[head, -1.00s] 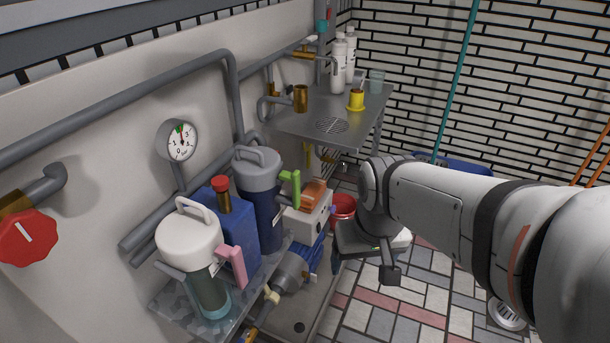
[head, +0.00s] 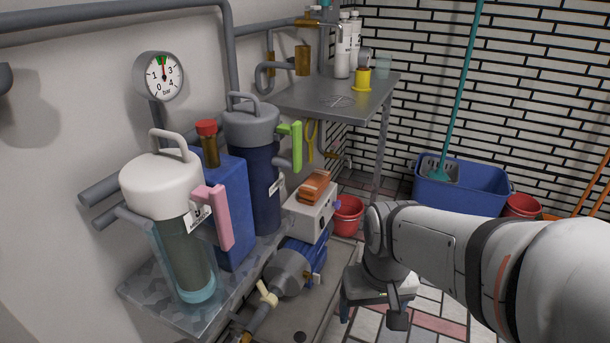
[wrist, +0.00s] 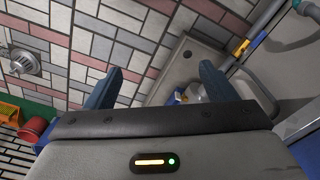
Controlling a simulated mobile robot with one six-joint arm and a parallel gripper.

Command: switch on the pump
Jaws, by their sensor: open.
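The pump (head: 305,257), a blue motor with a grey body, sits low beside the metal shelf. A white box (head: 312,216) stands above it, with an orange-brown block (head: 314,187) on top and a small purple part (head: 337,204) on its right side. Whether that part is a switch I cannot tell. My gripper (head: 372,312) is to the right of the pump, pointing down, apart from it. In the wrist view my gripper (wrist: 162,70) is open and empty over the tiled floor and tray edge. A small blue and white part shows by its right finger, too hidden to name.
A white-lidded filter housing (head: 170,185), a blue tank (head: 228,200) and a grey-lidded housing (head: 252,125) crowd the metal shelf (head: 150,300). A red bucket (head: 347,217) stands behind the pump. A blue mop bucket (head: 470,190) is farther back. Tiled floor lies right.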

